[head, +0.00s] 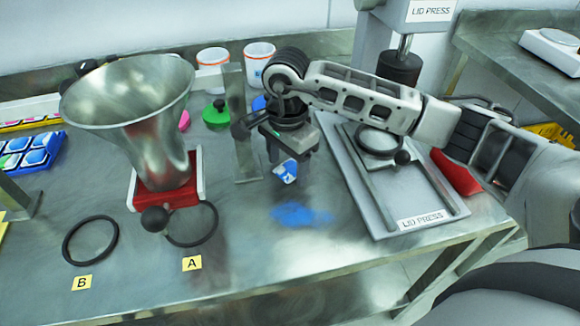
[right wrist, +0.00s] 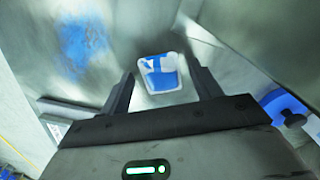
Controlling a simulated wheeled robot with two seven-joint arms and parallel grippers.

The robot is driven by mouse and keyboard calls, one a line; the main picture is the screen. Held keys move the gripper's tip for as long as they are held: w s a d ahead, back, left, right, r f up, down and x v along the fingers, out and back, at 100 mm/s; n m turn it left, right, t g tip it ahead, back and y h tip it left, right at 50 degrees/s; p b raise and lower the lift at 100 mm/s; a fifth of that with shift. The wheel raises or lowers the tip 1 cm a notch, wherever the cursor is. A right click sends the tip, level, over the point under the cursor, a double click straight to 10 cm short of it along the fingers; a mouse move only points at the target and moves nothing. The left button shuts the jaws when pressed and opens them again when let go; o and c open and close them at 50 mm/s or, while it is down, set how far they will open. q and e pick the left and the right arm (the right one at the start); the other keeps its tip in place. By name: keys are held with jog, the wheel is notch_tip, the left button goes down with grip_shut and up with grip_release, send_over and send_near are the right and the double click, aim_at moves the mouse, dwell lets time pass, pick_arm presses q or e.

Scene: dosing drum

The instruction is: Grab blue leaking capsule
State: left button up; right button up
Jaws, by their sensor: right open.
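The blue and white capsule (head: 286,172) shows just below my right gripper (head: 284,158) in the head view. In the right wrist view the capsule (right wrist: 161,76) appears in the gap between the two fingertips of my right gripper (right wrist: 161,72), with its blue patches facing the camera. The fingers are apart and I see no clear contact with it. A blue spill (head: 302,214) marks the metal table in front of the capsule, and it also shows in the wrist view (right wrist: 82,48). My left gripper is not in view.
A metal funnel (head: 130,105) on a red base (head: 168,200) stands left. Black rings lie by labels A (head: 192,263) and B (head: 82,283). An upright metal plate (head: 240,125) stands close left of the gripper; the lid press plate (head: 430,205) lies right. The front table is mostly clear.

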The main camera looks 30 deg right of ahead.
jog(key=shift+f, duration=0.2)
jog(key=c, duration=1)
jog(key=shift+r, duration=0.15)
jog(key=shift+c, duration=0.2)
